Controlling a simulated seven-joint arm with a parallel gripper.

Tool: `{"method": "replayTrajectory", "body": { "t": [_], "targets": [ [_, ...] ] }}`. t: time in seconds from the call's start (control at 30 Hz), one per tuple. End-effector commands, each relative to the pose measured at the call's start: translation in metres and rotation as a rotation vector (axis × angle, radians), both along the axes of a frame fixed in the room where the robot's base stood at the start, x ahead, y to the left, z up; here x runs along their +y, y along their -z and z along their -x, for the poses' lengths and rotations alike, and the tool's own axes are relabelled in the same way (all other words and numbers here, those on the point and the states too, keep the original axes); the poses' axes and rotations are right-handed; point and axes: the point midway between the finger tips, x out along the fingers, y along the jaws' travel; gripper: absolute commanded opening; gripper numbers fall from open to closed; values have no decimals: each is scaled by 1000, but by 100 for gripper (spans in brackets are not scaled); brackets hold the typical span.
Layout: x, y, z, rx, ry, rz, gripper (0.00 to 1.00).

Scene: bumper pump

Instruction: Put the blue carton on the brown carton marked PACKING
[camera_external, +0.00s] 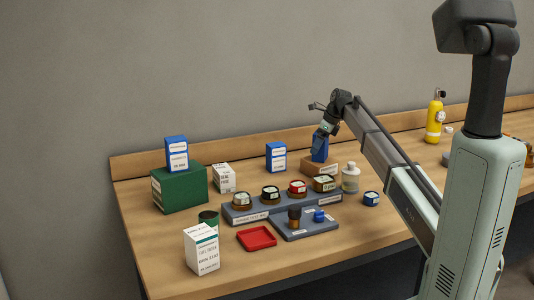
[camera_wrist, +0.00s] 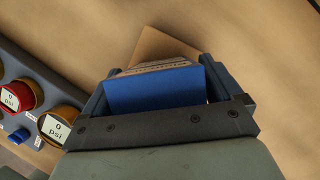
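The blue carton (camera_external: 320,148) stands upright at the brown carton (camera_external: 322,168), at the back right of the gauges. In the wrist view the blue carton (camera_wrist: 155,88) fills the space between my two fingers, and a corner of the brown carton (camera_wrist: 160,44) shows beyond it. My gripper (camera_external: 323,134) points down from above and is shut on the blue carton. The blue carton's base looks on or just above the brown top; I cannot tell whether it touches. The PACKING marking is too small to read.
Another blue-and-white carton (camera_external: 276,157) stands to the left, and one (camera_external: 177,153) sits on a green box (camera_external: 180,188). A grey gauge block (camera_external: 240,212) lies in front. A pale bottle (camera_external: 350,178) stands close on the right. A red tray (camera_external: 256,238) lies at the front.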

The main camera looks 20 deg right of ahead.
Motion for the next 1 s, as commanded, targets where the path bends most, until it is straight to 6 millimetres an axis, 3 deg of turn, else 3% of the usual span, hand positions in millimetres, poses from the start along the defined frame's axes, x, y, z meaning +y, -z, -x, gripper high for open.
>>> {"method": "replayTrajectory", "body": {
  "t": [0.3,0.47,1.0],
  "targets": [
    [0,-1,0,0,0,0,100],
    [-2,-11,2,-2,1,1,100],
    [-27,-96,27,-1,0,0,100]
  ]
}}
